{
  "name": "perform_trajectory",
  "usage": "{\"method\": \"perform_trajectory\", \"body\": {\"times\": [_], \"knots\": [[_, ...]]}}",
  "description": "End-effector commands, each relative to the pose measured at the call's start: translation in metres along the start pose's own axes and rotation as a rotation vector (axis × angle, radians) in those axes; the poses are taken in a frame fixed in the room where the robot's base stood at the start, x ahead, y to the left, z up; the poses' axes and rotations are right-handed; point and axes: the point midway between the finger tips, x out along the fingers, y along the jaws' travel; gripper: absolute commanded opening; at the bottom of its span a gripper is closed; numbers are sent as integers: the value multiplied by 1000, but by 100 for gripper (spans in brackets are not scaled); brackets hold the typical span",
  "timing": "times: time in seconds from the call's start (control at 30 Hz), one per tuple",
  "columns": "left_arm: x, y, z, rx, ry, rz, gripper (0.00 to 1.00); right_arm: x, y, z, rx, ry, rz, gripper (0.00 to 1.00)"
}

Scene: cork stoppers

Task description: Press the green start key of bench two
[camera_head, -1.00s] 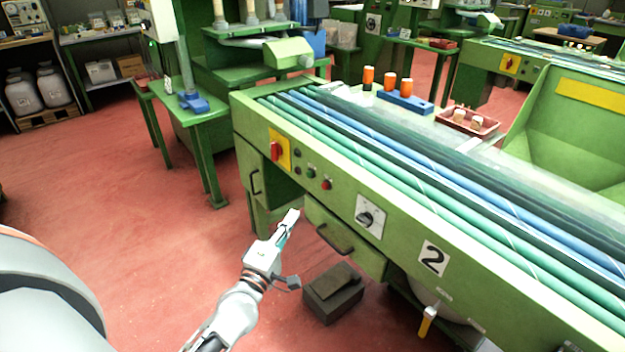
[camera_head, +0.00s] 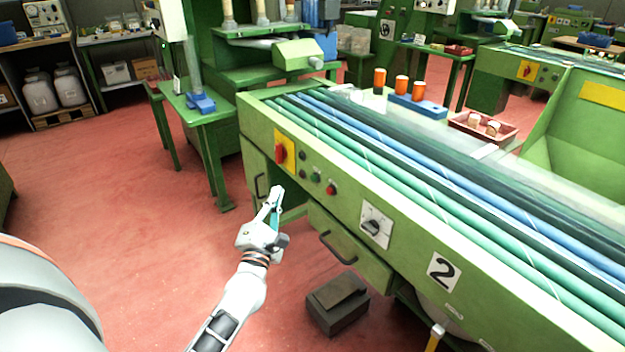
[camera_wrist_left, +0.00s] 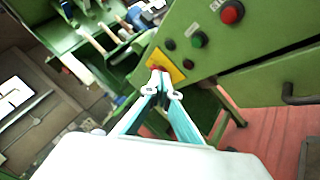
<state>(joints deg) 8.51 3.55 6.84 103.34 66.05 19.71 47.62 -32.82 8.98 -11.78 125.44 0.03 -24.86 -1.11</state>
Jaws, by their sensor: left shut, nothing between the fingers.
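The green start key (camera_head: 316,177) is a small green button on the front panel of bench two (camera_head: 407,222), which carries a "2" label (camera_head: 443,271). It also shows in the left wrist view (camera_wrist_left: 199,39), up and to the right of the fingertips. My left gripper (camera_head: 276,190) is shut and empty, in front of the bench, left of and a little below the key in the head view. In the left wrist view its fingertips (camera_wrist_left: 159,83) overlap the yellow plate. My right gripper is in no view.
A red button (camera_head: 331,189) sits right of the green key, and dark buttons sit to its left. A red switch on a yellow plate (camera_head: 285,151) is further left. A drawer handle (camera_head: 337,249) juts out below. A dark box (camera_head: 338,303) is on the floor.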

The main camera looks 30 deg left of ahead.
Motion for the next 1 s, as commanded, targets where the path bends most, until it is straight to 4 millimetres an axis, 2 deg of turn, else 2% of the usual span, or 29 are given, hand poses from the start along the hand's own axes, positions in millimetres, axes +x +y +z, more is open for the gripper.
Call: {"method": "perform_trajectory", "body": {"times": [0.37,0.53,0.67,1.0], "knots": [[34,-28,24,1,1,-3,0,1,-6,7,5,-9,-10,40],[46,-35,34,0,0,-1,0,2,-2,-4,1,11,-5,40],[51,-38,38,1,0,-1,0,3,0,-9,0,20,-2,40],[53,-40,40,1,0,-1,0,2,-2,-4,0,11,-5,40]]}}
